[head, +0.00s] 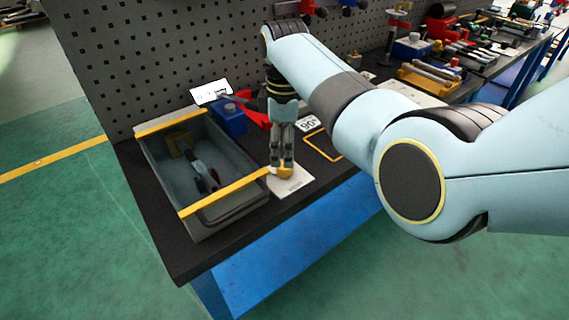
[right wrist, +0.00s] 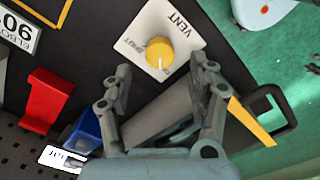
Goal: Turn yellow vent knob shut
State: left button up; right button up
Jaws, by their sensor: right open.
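The yellow vent knob (right wrist: 160,52) sits on a white plate (right wrist: 158,28) marked VENT, with smaller lettering beside the knob. A pale mark on the knob points toward my gripper in the right wrist view. My right gripper (right wrist: 165,72) is open, its two fingers apart with the knob just ahead, between and beyond the tips. In the head view my right gripper (head: 282,162) points down over the plate (head: 292,184) and partly hides the knob (head: 285,173). I cannot tell whether a finger touches it. My left gripper is not in view.
A grey bin (head: 205,214) with yellow edges stands close left of the plate, a tool inside. A blue block (head: 230,119), a red part (head: 256,119) and a 90-marked card (head: 308,124) are behind. A yellow-outlined bench area (head: 322,146) is clear.

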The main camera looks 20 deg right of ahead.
aim_at(285, 170)
notch_tip(285, 170, down, 5)
jog(key=shift+f+b, duration=0.2)
jog(key=shift+b, duration=0.2)
jog(key=c, duration=1.1)
